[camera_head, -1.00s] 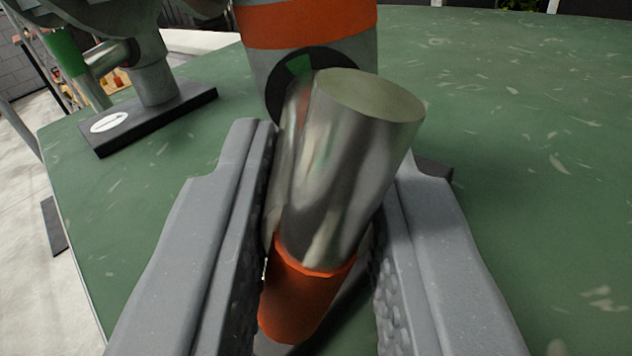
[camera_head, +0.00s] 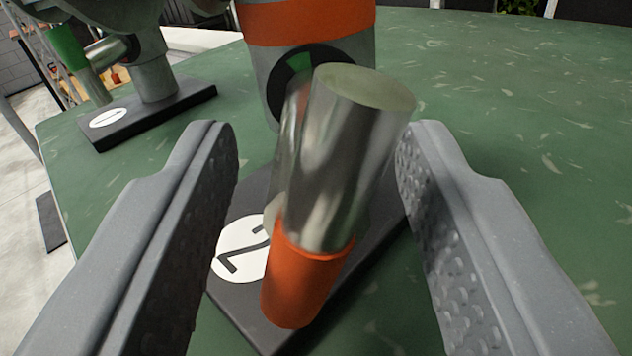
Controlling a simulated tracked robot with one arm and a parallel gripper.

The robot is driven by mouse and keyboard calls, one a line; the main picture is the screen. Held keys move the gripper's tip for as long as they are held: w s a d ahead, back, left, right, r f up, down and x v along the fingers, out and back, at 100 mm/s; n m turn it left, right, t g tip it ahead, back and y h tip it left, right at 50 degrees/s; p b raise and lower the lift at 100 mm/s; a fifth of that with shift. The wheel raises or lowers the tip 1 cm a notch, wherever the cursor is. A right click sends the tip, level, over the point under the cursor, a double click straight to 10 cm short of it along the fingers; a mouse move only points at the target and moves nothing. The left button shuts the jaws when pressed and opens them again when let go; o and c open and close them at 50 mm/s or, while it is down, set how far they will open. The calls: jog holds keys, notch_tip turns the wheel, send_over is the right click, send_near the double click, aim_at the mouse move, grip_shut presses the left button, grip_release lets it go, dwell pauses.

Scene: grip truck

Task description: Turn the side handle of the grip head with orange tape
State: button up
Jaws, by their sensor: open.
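The grip head with orange tape (camera_head: 308,24) stands upright on a black base plate (camera_head: 252,318) with a white label marked 2. Its side handle (camera_head: 345,165) is a shiny metal cylinder with an orange grip (camera_head: 303,284) at its lower end. The handle points toward me, tilted with its orange end low and slightly left. A black round dial with a green mark (camera_head: 300,62) shows behind the handle, partly hidden by it. My gripper (camera_head: 318,140) is open, with one finger on each side of the handle and a clear gap to both.
A second grip head with a green-taped handle (camera_head: 66,48) stands on a black base (camera_head: 150,118) at the back left. The green speckled table top (camera_head: 510,120) is clear on the right. Its left edge drops to a pale floor.

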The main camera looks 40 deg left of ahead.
jog(key=p+v, duration=0.1)
jog(key=v, duration=1.2)
jog(key=shift+s+d, duration=0.15)
